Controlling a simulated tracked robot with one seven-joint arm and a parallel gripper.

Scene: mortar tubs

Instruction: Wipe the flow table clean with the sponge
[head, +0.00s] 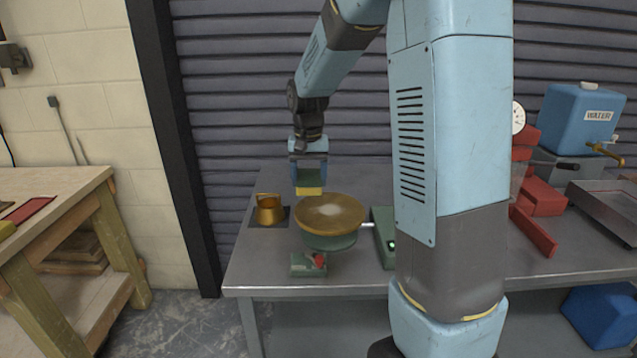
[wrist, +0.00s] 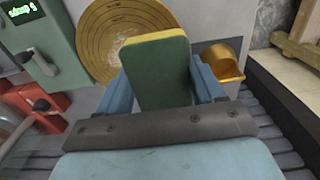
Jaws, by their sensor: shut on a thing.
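The sponge (head: 309,190) is yellow with a green pad, and my gripper (head: 309,172) is shut on it. In the wrist view the sponge (wrist: 157,72) stands out between the two blue fingers of my gripper (wrist: 165,90). The flow table (head: 345,213) is a round brass disc on a green stand, with a pale smudge near its middle. The sponge hangs just above or behind the disc's back left edge; I cannot tell whether it touches. In the wrist view the flow table (wrist: 103,30) shows ring lines, and the sponge hides part of it.
A brass cone mould (head: 270,211) stands left of the disc. A green control box (head: 384,236) stands to its right. My arm hides part of the bench (head: 300,277). A blue water tank (head: 580,115), red equipment and a grey tray (head: 609,208) are at the right.

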